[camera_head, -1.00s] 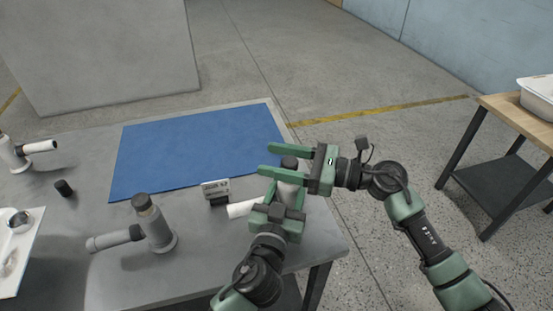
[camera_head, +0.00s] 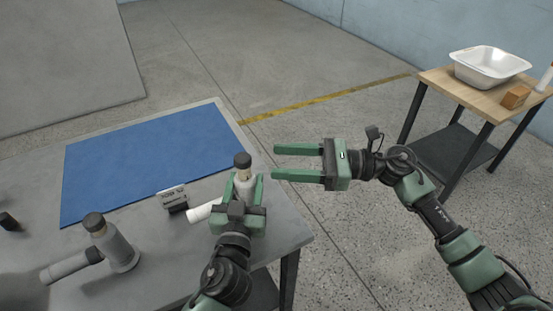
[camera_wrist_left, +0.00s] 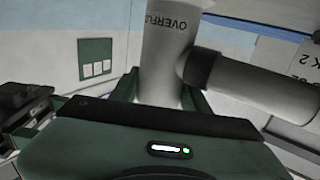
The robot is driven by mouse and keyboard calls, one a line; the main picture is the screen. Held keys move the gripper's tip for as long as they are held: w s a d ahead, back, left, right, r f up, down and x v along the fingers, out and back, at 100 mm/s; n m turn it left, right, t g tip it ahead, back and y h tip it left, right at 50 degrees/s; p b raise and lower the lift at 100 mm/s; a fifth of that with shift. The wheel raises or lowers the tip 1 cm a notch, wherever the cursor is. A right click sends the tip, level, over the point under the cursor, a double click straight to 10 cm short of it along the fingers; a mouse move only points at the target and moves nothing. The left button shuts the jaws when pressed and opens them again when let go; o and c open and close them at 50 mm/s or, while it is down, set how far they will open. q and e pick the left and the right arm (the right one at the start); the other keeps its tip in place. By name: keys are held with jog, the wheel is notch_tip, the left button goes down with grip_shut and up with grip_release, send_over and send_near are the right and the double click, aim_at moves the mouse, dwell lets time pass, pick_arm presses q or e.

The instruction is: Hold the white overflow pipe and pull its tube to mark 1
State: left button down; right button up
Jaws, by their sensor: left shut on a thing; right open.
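The white overflow pipe (camera_head: 243,187) stands upright near the table's right edge, with a black cap (camera_head: 242,160) on top and a short tan length of tube (camera_head: 243,174) showing below the cap. Its white side branch (camera_head: 203,211) points left. My left gripper (camera_head: 246,185) is shut on the pipe's body. In the left wrist view the pipe (camera_wrist_left: 163,55) shows lettering beginning "OVERFL", and its branch (camera_wrist_left: 270,92) runs right. My right gripper (camera_head: 274,162) is open and empty, its fingertips apart from the cap, to its right. No mark on the tube is readable.
A small sign (camera_head: 172,194) stands left of the pipe. A grey pipe fitting (camera_head: 119,250) with a dark cap stands on the table (camera_head: 170,285) further left. A blue mat (camera_head: 150,160) covers the back. A wooden side table (camera_head: 470,98) holds a white basin (camera_head: 489,68) and brown block (camera_head: 515,97).

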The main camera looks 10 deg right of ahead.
pick_arm(q)
jog(key=c, duration=0.6)
grip_release()
